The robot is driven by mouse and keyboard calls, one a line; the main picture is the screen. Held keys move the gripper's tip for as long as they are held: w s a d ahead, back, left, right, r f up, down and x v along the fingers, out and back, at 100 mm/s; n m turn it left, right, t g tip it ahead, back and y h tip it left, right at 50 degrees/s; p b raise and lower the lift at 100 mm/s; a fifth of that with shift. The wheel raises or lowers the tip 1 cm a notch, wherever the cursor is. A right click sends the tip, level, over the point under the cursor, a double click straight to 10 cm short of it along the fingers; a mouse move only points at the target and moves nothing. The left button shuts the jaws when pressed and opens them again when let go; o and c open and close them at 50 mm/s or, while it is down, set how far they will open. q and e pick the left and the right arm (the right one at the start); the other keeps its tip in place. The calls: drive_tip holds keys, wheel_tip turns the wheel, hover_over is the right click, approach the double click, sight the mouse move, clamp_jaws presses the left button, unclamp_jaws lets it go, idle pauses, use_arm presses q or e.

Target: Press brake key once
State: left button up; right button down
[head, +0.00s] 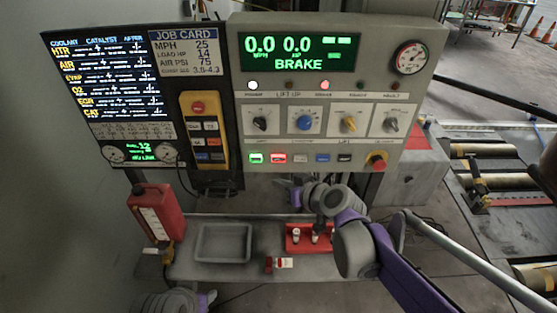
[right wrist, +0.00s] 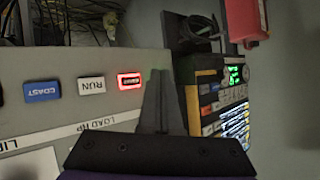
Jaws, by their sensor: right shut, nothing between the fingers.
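The brake key (head: 278,158) is the red key in the row along the bottom of the grey control panel (head: 410,155). It glows red in the right wrist view (right wrist: 129,81), where the picture is upside down. My right gripper (right wrist: 157,80) is shut and empty. Its fingers stand beside the red key in that view and do not cover it; whether they touch the panel I cannot tell. In the head view my right gripper (head: 284,182) is small, below the key row. The panel display (head: 298,54) reads BRAKE with 0.0 values. My left gripper does not show.
Nearby keys are a green one (head: 256,158), the white RUN key (right wrist: 91,86) and the blue COAST key (right wrist: 42,91). Below, a bench holds a grey tray (head: 199,246), red holder (head: 292,238) and red bottle (head: 158,213).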

sight(273, 161)
drive_tip(key=w, duration=0.6)
drive_tip(key=shift+w, duration=0.2)
idle(1.9)
drive_tip(key=shift+w, duration=0.35)
drive_tip(key=shift+w, duration=0.35)
idle(0.5)
drive_tip(key=shift+s, duration=0.8)
drive_tip(key=shift+s, duration=0.1)
